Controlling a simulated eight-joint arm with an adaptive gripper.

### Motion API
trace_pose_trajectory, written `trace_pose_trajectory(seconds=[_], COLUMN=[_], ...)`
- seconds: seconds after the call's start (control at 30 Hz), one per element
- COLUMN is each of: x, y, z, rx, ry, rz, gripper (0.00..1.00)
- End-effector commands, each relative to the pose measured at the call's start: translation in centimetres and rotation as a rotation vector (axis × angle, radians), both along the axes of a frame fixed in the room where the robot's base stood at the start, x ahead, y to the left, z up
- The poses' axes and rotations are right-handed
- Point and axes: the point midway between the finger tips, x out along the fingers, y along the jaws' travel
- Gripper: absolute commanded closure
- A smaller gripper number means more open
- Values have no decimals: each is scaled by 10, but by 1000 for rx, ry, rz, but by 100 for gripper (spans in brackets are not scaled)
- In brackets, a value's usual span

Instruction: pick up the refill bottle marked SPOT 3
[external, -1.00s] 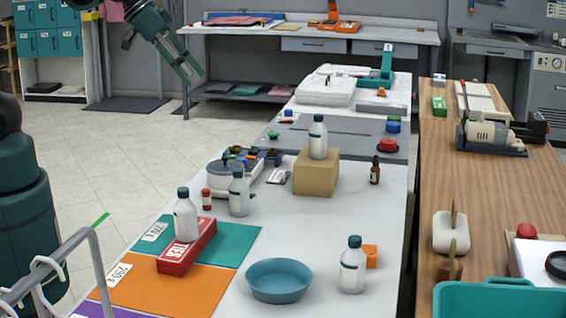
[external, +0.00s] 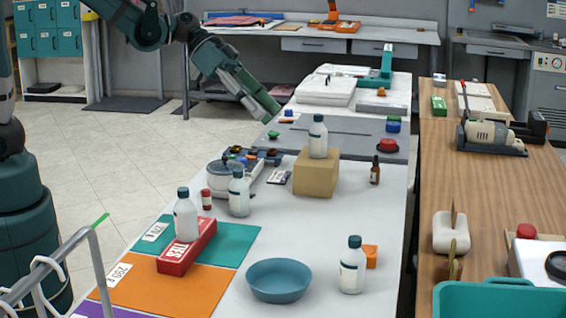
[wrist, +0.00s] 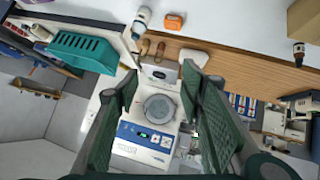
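Several white bottles with dark caps stand on the white table: one on the red box (external: 186,215), one beside the small scale (external: 239,193), one on the cardboard box (external: 318,137) and one at the front right (external: 352,265). No SPOT 3 marking is readable on any of them.
A blue bowl (external: 279,280), an orange block (external: 371,256), a brown bottle (external: 375,170) and a red-capped jar (external: 206,199) stand among the bottles. A wooden counter (external: 490,200) with a teal bin (external: 500,300) runs along the right.

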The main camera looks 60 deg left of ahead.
Motion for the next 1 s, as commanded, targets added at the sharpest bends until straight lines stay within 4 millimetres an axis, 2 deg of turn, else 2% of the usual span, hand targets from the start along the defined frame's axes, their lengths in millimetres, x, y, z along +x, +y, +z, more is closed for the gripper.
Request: trace_pose_trajectory(seconds=[0.43,1.0], x=[34,58], y=[-78,-167], z=[-46,-112], rx=[-123,-299], ry=[-87,-228], rz=[-179,-376], gripper=[61,61])
